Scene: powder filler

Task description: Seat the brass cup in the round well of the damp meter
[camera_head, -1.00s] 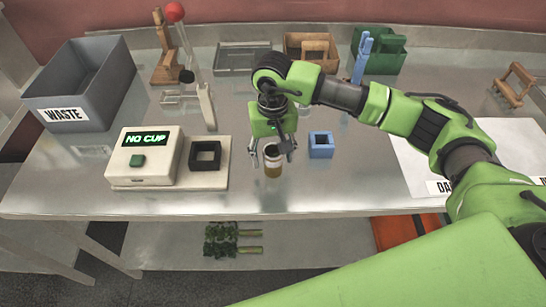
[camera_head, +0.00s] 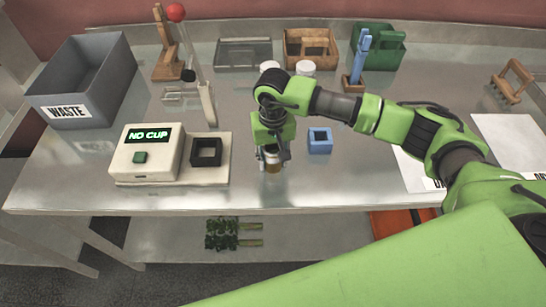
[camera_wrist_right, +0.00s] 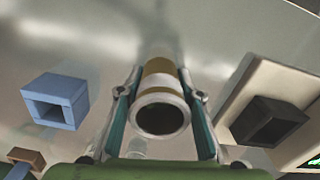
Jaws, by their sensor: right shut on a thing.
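The brass cup (camera_head: 273,166) stands upright near the table's front edge. In the right wrist view the cup (camera_wrist_right: 162,95) shows a pale rim, a brass band and a dark open mouth. My right gripper (camera_head: 272,157) is shut on it, with a finger on each side. The damp meter (camera_head: 147,153) is a cream box to the left, its display reading "NO CUP". Its black square holder (camera_head: 206,152) sits on the base plate, and it also shows in the right wrist view (camera_wrist_right: 270,122). The inside of the well is dark. My left gripper is out of view.
A blue square block with an opening (camera_head: 320,141) stands just right of the cup. A grey waste bin (camera_head: 112,82), a lever stand with a red ball (camera_head: 207,100), white-lidded jars (camera_head: 305,68) and wooden (camera_head: 296,50) and green (camera_head: 392,58) crates stand farther back.

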